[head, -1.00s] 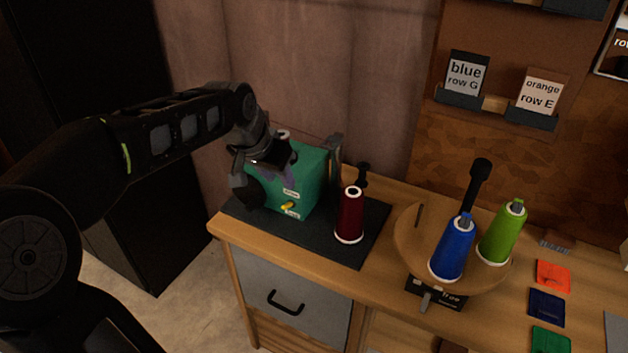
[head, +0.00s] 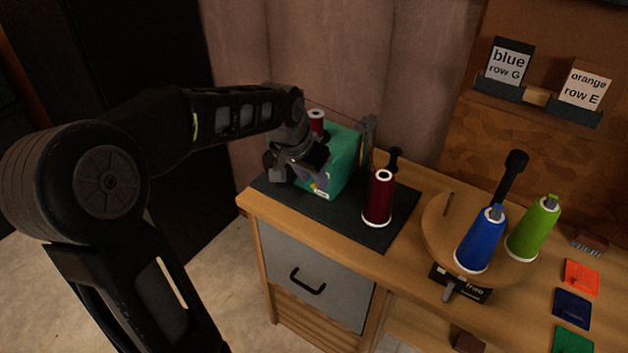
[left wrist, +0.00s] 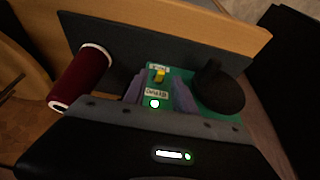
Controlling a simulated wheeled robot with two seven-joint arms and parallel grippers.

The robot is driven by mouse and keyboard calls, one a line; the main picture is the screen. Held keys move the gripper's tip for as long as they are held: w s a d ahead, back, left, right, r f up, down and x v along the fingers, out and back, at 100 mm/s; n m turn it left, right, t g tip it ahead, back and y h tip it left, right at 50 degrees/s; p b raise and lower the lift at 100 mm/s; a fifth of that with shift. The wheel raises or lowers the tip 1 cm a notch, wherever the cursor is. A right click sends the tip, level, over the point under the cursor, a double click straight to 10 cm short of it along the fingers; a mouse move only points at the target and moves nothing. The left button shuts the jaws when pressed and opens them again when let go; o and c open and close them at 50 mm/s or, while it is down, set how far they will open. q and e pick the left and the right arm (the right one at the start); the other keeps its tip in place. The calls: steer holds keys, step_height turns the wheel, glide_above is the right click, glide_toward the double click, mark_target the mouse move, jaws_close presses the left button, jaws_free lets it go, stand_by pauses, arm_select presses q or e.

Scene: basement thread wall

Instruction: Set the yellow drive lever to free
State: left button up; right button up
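The yellow drive lever (left wrist: 159,75) is a small knob on the green machine (head: 343,165), between two small white labels in the left wrist view. I cannot read the labels surely. In the head view the lever is mostly hidden behind my left gripper (head: 312,178). In the left wrist view my left gripper (left wrist: 157,91) is open, its two purple-grey fingers apart, with the lever ahead between them. I cannot tell whether a finger touches it. My right gripper is not in view.
A dark red spool (head: 379,198) stands on the dark mat (head: 368,235) right of the machine. A round wooden turntable (head: 437,226) with blue (head: 480,240) and green (head: 533,227) spools stands farther right. A dark round knob (left wrist: 220,92) is beside the lever.

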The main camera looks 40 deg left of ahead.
arm_select(q)
steer(key=shift+x, duration=0.95)
steer(key=shift+c, duration=0.4)
jaws_close()
